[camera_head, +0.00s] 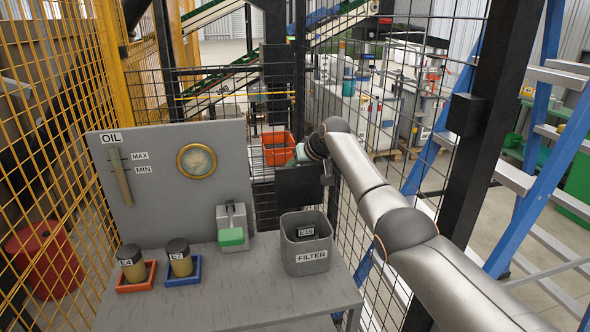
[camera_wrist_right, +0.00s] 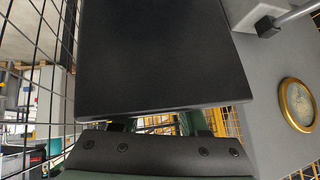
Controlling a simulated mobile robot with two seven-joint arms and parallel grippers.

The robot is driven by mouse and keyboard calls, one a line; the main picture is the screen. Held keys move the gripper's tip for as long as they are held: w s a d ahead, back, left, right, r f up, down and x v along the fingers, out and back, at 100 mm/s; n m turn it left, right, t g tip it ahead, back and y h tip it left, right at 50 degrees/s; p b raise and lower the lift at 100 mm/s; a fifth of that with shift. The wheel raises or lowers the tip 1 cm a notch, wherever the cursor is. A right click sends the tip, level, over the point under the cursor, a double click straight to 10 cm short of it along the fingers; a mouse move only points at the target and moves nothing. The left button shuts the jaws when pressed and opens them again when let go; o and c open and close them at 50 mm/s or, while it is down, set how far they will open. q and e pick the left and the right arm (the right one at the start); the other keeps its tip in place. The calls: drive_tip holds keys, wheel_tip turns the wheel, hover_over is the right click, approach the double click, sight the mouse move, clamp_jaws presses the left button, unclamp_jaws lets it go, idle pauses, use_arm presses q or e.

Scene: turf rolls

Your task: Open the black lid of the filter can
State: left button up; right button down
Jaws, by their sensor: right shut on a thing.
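The grey filter can (camera_head: 306,262), labelled FILTER, stands at the right of the grey bench. Its top is uncovered and a black piece marked E15 (camera_head: 305,232) shows inside. The black lid (camera_head: 298,187) stands upright behind the can, raised well off its rim. My right gripper (camera_head: 326,177) is at the upper right of the lid and shut on its edge. In the right wrist view the lid (camera_wrist_right: 160,55) fills the upper middle, its edge at the gripper (camera_wrist_right: 150,126). The fingertips are mostly hidden. My left gripper is out of view.
On the bench (camera_head: 215,300) stand two dark-capped filters, E4 (camera_head: 132,265) in an orange tray and E7 (camera_head: 181,258) in a blue tray, and a grey box with a green front (camera_head: 232,228). A grey panel with a gauge (camera_head: 197,161) rises behind. Wire fencing borders the right.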

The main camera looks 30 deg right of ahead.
drive_tip(key=shift+s+f+g, duration=0.2)
drive_tip(key=shift+f+g, duration=0.1)
drive_tip(key=shift+f, duration=0.3)
drive_tip(key=shift+c, duration=2.3)
unclamp_jaws()
drive_tip(key=shift+d+r, duration=0.1)
drive_tip(key=shift+r, duration=0.05)
drive_tip(key=shift+d+r, duration=0.25)
drive_tip(key=shift+r, duration=0.55)
wheel_tip(320, 180, up, 13)
drive_tip(key=s+d, duration=0.1)
drive_tip(key=d, duration=0.2)
drive_tip(key=shift+s+f, duration=0.2)
drive_tip(key=shift+s, duration=0.15)
